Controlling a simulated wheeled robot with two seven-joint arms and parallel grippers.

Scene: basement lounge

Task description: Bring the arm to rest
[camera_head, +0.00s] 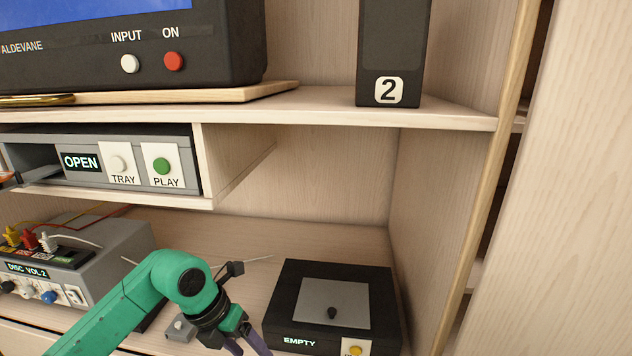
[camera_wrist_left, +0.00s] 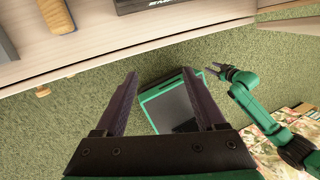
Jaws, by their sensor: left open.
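My green left arm reaches in from the left in the head view, over the lower shelf. Its gripper (camera_head: 243,347) points down beside the black box marked EMPTY (camera_head: 332,290), and its fingertips are cut off by the bottom edge. In the left wrist view the left gripper (camera_wrist_left: 160,74) is open, with nothing between its two dark fingers. My right arm shows at the right of that view, with its small dark gripper (camera_wrist_left: 213,70) over the carpet; it is too small to tell whether it is open.
A grey unit labelled DISC VOL 2 (camera_head: 110,248) with plugged cables stands left of the arm. A player with TRAY and PLAY buttons (camera_head: 100,158) sits above it. A screen unit (camera_head: 215,45) and a black case marked 2 (camera_head: 392,50) stand on the upper shelf. Green carpet (camera_wrist_left: 60,125) lies below.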

